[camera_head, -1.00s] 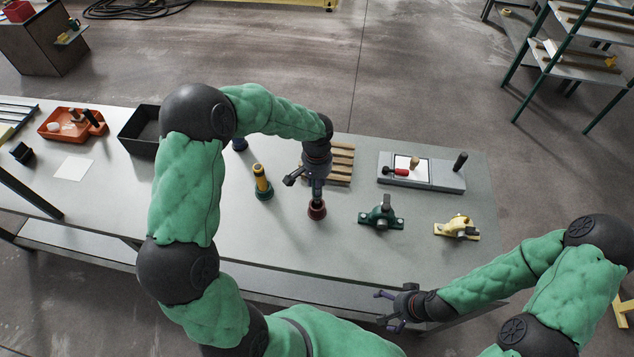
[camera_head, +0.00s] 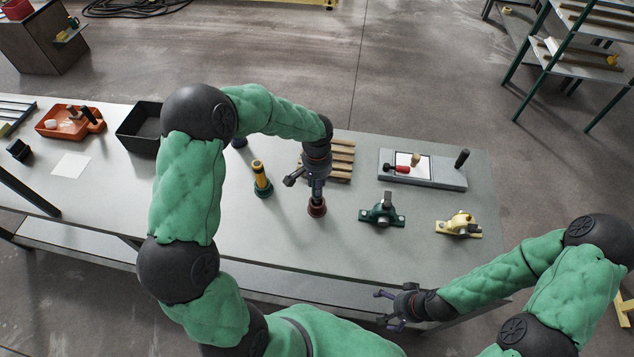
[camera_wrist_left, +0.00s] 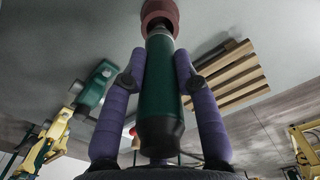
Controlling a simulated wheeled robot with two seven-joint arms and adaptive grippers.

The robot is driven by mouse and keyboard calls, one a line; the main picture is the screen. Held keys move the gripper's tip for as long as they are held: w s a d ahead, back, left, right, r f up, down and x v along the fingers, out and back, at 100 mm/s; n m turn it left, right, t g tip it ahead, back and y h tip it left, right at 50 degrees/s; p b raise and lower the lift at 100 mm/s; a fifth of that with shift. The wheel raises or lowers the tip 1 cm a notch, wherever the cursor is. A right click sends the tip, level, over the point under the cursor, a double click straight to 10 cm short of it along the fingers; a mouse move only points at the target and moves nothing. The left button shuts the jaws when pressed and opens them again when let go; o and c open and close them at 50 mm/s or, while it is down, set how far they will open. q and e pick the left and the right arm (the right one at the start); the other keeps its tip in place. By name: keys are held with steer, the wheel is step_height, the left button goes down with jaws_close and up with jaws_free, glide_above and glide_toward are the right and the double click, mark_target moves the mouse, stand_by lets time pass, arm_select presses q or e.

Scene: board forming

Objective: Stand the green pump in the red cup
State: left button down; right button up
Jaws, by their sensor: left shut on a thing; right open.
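The red cup (camera_head: 317,209) stands upright on the grey table. It also shows at the top of the left wrist view (camera_wrist_left: 160,14). My left gripper (camera_head: 316,188) is right above the cup, pointing down. In the left wrist view its purple fingers (camera_wrist_left: 160,85) are shut on the green pump (camera_wrist_left: 160,90), a dark green cylinder with a black end nearest my wrist. The pump's far, narrower end meets the cup's mouth; how deep it sits inside is hidden. My right gripper (camera_head: 390,308) is open and empty off the table's front edge.
Left of the cup, a yellow-and-black tool stands in a green cup (camera_head: 263,190). A slatted wooden rack (camera_head: 342,160) lies behind. To the right are a green fixture (camera_head: 382,216), a yellow fixture (camera_head: 459,225) and a grey board (camera_head: 440,178). The table front is clear.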

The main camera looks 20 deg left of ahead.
arm_select(q)
steer(key=shift+f+b, duration=1.6)
steer(key=shift+f, duration=0.5)
steer(key=c, duration=0.9)
jaws_free()
steer(key=shift+o, duration=0.2)
step_height(320, 180, up, 12)
steer(key=shift+r, duration=0.1)
